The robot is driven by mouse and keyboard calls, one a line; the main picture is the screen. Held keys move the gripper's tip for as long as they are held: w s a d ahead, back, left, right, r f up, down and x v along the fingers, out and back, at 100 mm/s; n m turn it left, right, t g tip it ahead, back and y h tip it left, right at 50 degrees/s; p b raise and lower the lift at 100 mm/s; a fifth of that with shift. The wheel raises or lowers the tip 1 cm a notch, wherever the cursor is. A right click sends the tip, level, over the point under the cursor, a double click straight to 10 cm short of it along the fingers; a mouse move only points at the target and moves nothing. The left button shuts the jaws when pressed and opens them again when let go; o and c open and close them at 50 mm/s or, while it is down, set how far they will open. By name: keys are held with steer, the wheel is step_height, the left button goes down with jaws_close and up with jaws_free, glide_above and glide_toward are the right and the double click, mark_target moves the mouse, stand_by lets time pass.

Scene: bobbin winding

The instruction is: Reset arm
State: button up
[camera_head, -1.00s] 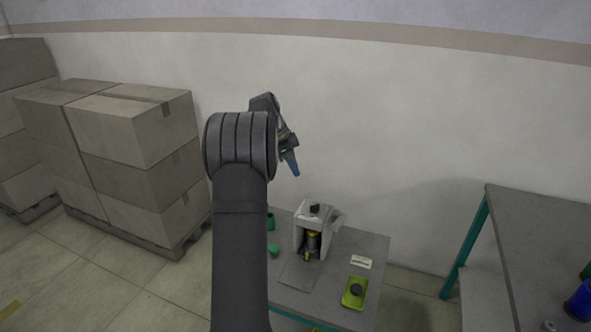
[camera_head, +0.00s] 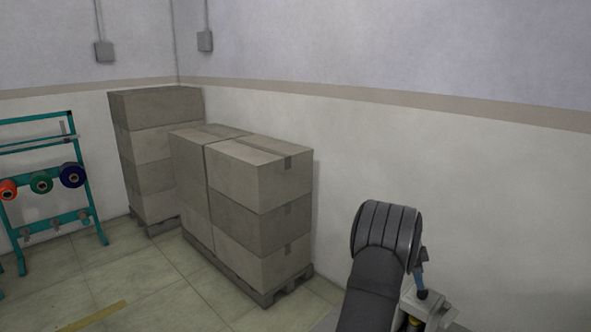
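My arm (camera_head: 378,265) rises at the lower right of the head view. Its thick, ribbed dark joint hides most of my gripper. Only a blue finger tip (camera_head: 421,284) shows, just right of the joint and above a white winding machine (camera_head: 428,306). Whether the fingers are open or shut cannot be seen. The machine is cut off by the lower frame edge, with a bit of yellow at its front.
Stacked cardboard boxes (camera_head: 258,190) stand on a pallet (camera_head: 268,294) left of my arm, with a taller stack (camera_head: 158,150) behind. A teal rack (camera_head: 90,194) with coloured spools (camera_head: 72,175) stands at far left. The floor (camera_head: 150,290) between is open.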

mark_target(423, 292)
steer(key=shift+x, duration=2.25)
steer(key=v, duration=1.7)
steer(key=x, duration=1.7)
steer(key=shift+d+f, duration=0.1)
steer(key=shift+f, duration=0.05)
steer(key=shift+s+n+t, duration=0.1)
steer(key=shift+n+t, duration=0.3)
steer(key=shift+n, duration=0.6)
steer(key=n+t, duration=0.1)
steer(key=n, duration=0.3)
steer(key=shift+t, duration=0.3)
steer(key=shift+s+n+t+y, duration=0.1)
steer(key=shift+n+t+y, duration=0.3)
steer(key=shift+n, duration=1.15)
steer(key=shift+s+n+t+y, duration=0.1)
steer(key=shift+n+t, duration=0.5)
steer(key=shift+n, duration=0.95)
steer(key=shift+v, duration=1.05)
steer(key=shift+d, duration=0.1)
